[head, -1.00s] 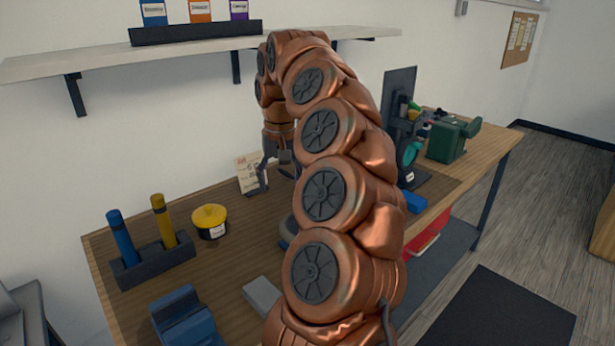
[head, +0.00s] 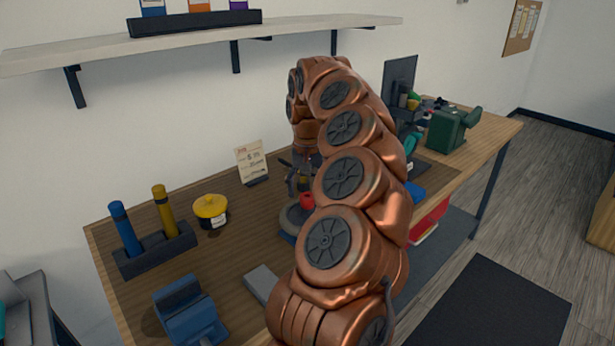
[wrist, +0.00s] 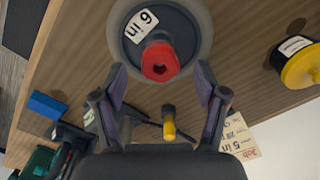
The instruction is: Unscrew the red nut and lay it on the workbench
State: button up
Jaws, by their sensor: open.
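The red nut (head: 307,200) sits on top of a grey wheel (head: 291,217) lying on the workbench (head: 240,255). In the head view my gripper (head: 303,178) is just above and behind the nut, partly hidden by my arm.
A yellow tub (head: 210,211), a rack (head: 155,252) with blue and yellow tubes, and a blue block-like tool (head: 187,312) stand left. A job card (head: 251,162) stands behind. A yellow-handled tool (wrist: 168,124) shows in the wrist view. A shelf (head: 200,40) hangs above.

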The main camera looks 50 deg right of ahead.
jog(key=shift+f, duration=1.05)
jog(key=c, duration=1.2)
jog(key=shift+r+n+p, duration=0.1)
jog(key=shift+n+p, duration=1.55)
jog(key=shift+n, duration=0.85)
jog(key=n+p, duration=0.3)
jog(key=n, duration=0.2)
jog(key=shift+n, duration=0.3)
jog(key=n+p, duration=0.3)
jog(key=n, duration=0.3)
jog(key=shift+n+p, duration=1.15)
jog(key=shift+n, duration=1.45)
